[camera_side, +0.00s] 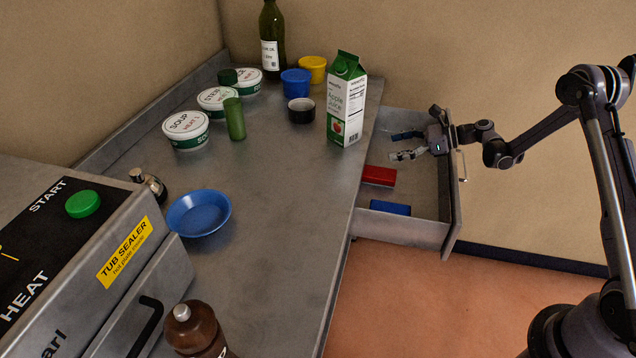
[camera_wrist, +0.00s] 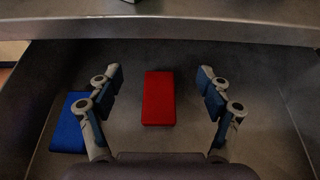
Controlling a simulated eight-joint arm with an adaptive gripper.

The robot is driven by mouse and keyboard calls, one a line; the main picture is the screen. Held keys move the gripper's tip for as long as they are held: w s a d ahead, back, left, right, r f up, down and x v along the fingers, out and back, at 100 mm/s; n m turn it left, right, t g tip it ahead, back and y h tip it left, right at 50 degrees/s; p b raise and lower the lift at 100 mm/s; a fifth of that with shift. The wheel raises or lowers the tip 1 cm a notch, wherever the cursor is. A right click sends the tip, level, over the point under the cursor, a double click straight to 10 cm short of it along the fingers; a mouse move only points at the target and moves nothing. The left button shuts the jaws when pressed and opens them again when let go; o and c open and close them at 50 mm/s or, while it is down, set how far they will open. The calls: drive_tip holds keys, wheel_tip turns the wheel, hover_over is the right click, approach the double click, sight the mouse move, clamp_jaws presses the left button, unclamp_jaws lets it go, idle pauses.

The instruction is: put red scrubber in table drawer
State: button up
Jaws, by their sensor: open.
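The table drawer (camera_side: 400,230) is pulled open at the right side of the table. The red scrubber (camera_side: 379,175) lies inside it on the drawer floor, near the table side. In the wrist view the red scrubber (camera_wrist: 158,98) lies between and beyond my two open fingers, touching neither. My gripper (camera_side: 398,146) is over the drawer, open and empty. The wrist view shows its fingers (camera_wrist: 160,92) spread wide on both sides of the scrubber.
A blue block (camera_side: 390,208) also lies in the drawer; the wrist view shows it (camera_wrist: 70,123) beside my left finger. A green juice carton (camera_side: 346,100) stands at the table edge by the drawer. A blue bowl (camera_side: 199,213), soup tubs (camera_side: 187,129) and a bottle (camera_side: 272,40) stand on the table.

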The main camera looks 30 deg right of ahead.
drive_tip(key=s+a+r+n+g+h, duration=0.3)
drive_tip(key=s+a+r+n+h, duration=0.2)
drive_tip(key=s+a+r+n, duration=0.8)
drive_tip(key=s+n+h, duration=0.4)
drive_tip(key=s+n, duration=1)
drive_tip(key=s, duration=0.2)
drive_tip(key=shift+d+r+t+h, duration=0.3)
drive_tip(key=shift+d+r, duration=0.05)
drive_tip(key=shift+d, duration=0.1)
